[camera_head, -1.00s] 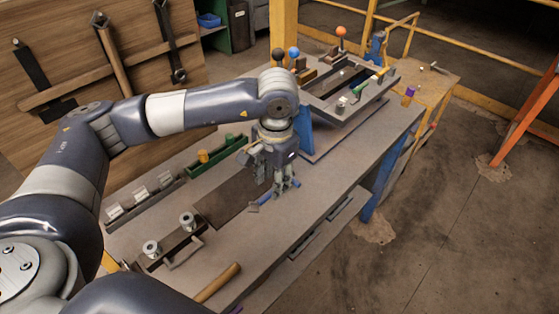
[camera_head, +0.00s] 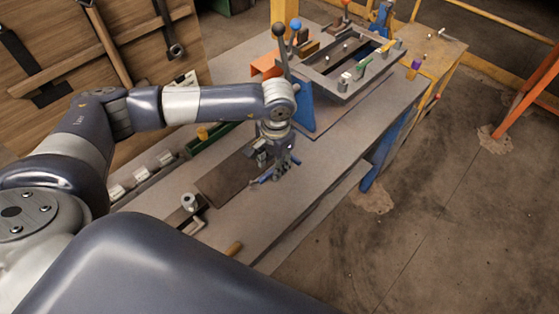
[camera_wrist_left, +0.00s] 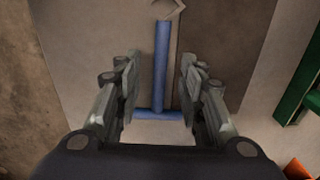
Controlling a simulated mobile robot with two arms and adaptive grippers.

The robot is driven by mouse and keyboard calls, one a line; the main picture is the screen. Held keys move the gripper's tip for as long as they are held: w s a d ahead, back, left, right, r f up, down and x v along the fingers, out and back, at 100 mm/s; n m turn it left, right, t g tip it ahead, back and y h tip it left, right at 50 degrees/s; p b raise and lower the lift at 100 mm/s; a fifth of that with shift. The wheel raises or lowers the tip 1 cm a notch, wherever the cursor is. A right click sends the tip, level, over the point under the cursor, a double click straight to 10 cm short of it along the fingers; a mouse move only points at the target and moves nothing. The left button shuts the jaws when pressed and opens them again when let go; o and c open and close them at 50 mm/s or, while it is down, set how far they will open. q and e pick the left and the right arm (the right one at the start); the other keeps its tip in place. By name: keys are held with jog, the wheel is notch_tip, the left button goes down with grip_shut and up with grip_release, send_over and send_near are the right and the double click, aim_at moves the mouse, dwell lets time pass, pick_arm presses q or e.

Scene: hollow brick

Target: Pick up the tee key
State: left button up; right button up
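The tee key is a blue T-shaped bar lying on the bench. In the left wrist view its long shaft (camera_wrist_left: 162,65) runs between my fingers, with the crossbar (camera_wrist_left: 158,114) nearer the palm. My left gripper (camera_wrist_left: 160,82) is open, a finger on each side of the shaft with visible gaps. In the head view the left gripper (camera_head: 279,174) points down at the bench, and part of the blue key (camera_head: 262,181) shows beside its fingertips; the rest is hidden. My right gripper is not in view.
The grey bench (camera_head: 330,160) has free room right of the gripper. A dark plate (camera_head: 225,180) lies to the left. A raised metal frame (camera_head: 345,62) and ball-topped levers (camera_head: 279,32) stand behind. A wooden handle (camera_head: 234,248) lies in front.

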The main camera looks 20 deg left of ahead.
pick_arm(q)
jog(key=shift+f, duration=0.55)
jog(key=shift+w+a+f, duration=0.1)
jog(key=shift+f, duration=0.25)
jog(key=shift+c, duration=0.8)
grip_shut()
jog(key=shift+r, duration=0.1)
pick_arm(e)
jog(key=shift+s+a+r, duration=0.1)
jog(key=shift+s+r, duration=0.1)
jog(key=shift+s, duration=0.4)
pick_arm(q)
jog(key=shift+r, duration=0.1)
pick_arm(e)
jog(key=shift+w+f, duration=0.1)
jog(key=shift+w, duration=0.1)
